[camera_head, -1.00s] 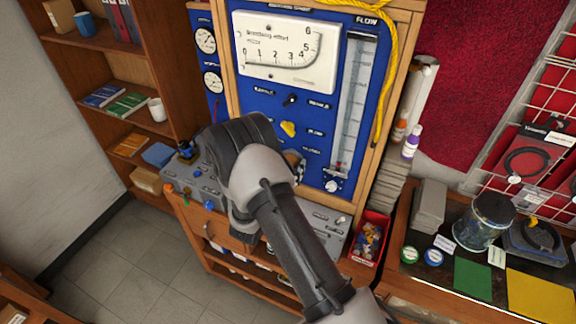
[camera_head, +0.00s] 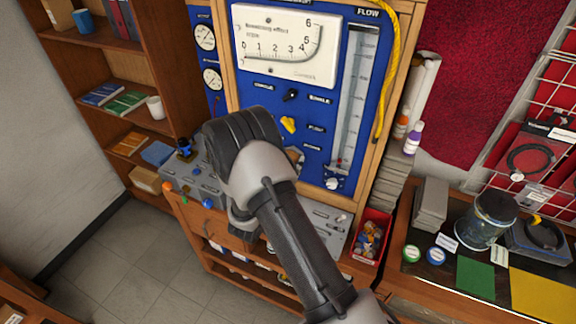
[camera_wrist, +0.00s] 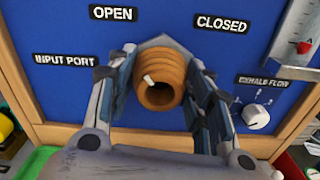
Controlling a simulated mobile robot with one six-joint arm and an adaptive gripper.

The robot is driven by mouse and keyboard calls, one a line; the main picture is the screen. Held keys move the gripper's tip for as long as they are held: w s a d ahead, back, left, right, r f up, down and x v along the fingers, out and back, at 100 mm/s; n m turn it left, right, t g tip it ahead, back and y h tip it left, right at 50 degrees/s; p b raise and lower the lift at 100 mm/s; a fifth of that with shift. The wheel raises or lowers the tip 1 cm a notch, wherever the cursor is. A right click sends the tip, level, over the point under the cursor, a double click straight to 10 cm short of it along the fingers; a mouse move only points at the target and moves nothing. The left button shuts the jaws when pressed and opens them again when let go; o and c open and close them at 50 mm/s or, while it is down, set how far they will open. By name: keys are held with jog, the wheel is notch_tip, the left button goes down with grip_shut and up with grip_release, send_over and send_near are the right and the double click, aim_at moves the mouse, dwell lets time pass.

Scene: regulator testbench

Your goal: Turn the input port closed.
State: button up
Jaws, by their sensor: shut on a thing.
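The input port (camera_wrist: 163,64) is an orange-brown ribbed ring with a dark hollow centre, standing out from the blue panel in the wrist view. A small white mark (camera_wrist: 149,80) shows on its upper-left front rim. The INPUT PORT label (camera_wrist: 65,60) is to its left, the OPEN label (camera_wrist: 114,14) above left and the CLOSED label (camera_wrist: 222,22) above right. My gripper (camera_wrist: 161,72) is shut on the port, one finger on each side. In the head view my wrist and arm hide the port and fingertips.
An exhale flow knob (camera_wrist: 256,113) is right of the port. A yellow knob (camera_head: 289,124) and a black switch (camera_head: 291,95) are higher on the panel. A yellow cord (camera_head: 391,60) hangs at its right edge. A red bin (camera_head: 370,238) stands right of my arm.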

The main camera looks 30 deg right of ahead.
jog(key=m+b, duration=0.1)
jog(key=b, duration=0.1)
jog(key=m+b, duration=0.1)
jog(key=m, duration=0.1)
jog(key=m+b, duration=0.1)
jog(key=b, duration=0.1)
jog(key=shift+f+b, duration=0.25)
jog(key=shift+b, duration=0.05)
jog(key=m+b, duration=0.5)
jog(key=b, duration=0.2)
jog(key=m+b, duration=0.5)
jog(key=b, duration=0.4)
jog(key=shift+b, duration=0.3)
jog(key=m+b, duration=0.2)
jog(key=b, duration=0.2)
jog(key=shift+r, duration=0.15)
jog(key=shift+r+m, duration=0.1)
jog(key=shift+m, duration=0.2)
jog(key=o, duration=1)
jog(key=shift+o, duration=0.2)
